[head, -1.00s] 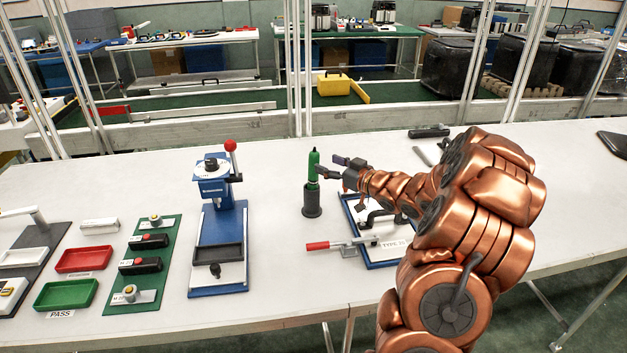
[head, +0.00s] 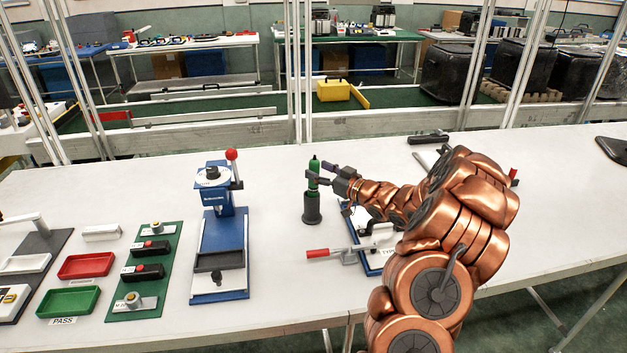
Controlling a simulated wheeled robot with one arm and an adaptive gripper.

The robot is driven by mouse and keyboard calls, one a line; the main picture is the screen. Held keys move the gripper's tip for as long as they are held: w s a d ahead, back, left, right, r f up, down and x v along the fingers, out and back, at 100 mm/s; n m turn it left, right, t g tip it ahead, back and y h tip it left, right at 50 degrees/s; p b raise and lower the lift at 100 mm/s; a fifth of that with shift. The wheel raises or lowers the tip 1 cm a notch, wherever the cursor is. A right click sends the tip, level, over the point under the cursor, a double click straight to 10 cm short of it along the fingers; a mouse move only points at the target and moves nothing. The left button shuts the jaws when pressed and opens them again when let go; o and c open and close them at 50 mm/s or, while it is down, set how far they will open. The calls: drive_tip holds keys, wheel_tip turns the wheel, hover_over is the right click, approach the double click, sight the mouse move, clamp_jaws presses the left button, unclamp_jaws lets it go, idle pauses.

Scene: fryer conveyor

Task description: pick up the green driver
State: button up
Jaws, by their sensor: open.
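The green driver (head: 313,172) stands upright in a dark round holder (head: 311,209) on the white table, near the middle of the head view. My gripper (head: 321,174) is open and reaches in from the right at the height of the driver's green upper part. One dark finger crosses in front of the driver; the other finger lies near its top, on the right and far side. I cannot tell whether either finger touches it.
A blue press (head: 221,225) with a red-knobbed lever stands left of the driver. A red-handled toggle clamp (head: 332,253) on a blue-edged fixture lies in front and right, partly under my arm. Red (head: 86,266) and green (head: 68,302) trays lie further left. Table behind the driver is clear.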

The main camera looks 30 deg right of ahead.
drive_tip(key=shift+p+x, duration=0.3)
drive_tip(key=shift+x, duration=0.95)
clamp_jaws()
